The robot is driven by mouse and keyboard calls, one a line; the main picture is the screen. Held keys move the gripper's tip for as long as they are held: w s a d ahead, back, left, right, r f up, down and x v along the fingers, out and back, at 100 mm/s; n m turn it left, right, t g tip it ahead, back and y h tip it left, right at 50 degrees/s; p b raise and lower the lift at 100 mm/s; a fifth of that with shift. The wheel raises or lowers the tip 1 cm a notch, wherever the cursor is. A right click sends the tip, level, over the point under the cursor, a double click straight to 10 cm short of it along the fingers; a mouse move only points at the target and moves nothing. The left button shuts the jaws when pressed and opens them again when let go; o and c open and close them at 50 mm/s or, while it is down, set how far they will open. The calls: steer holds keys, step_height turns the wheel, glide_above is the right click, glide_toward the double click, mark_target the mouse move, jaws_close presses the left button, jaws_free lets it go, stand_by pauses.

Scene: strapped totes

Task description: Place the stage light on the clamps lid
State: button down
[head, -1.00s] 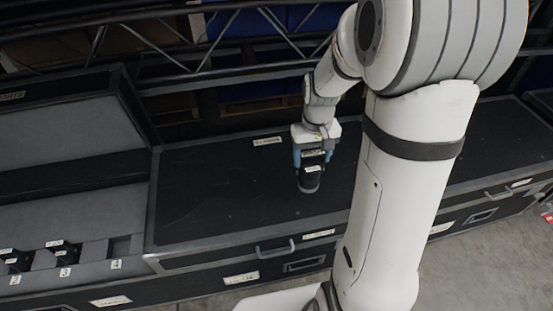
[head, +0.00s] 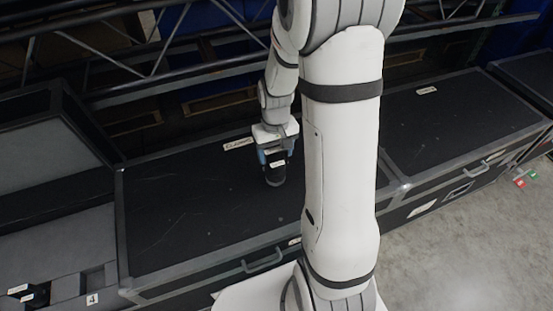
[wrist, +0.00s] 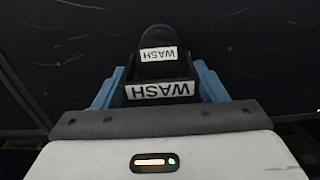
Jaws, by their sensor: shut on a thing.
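The stage light (head: 275,175) is a small black cylinder-like lamp with white labels; in the wrist view the light (wrist: 158,68) reads WASH on two labels. My gripper (head: 274,160) is shut on it, with a blue finger on each side. It hangs upright over the black lid (head: 190,205) of the middle case, near the lid's back label (head: 238,143), which is too small to read surely but may say CLAMPS. I cannot tell whether the light's bottom touches the lid. My arm hides the lid's right part.
An open case (head: 60,240) with grey foam slots and a numbered tag 4 stands at left. Another closed black case (head: 450,105) is at right. A metal truss (head: 150,60) runs behind. Most of the middle lid's left and front is bare.

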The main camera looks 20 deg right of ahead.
mark_target(276, 160)
steer(key=shift+f, duration=1.5)
steer(key=shift+f+b, duration=0.35)
steer(key=shift+b, duration=0.1)
steer(key=shift+c, duration=1.4)
jaws_free()
steer(key=shift+r, duration=0.1)
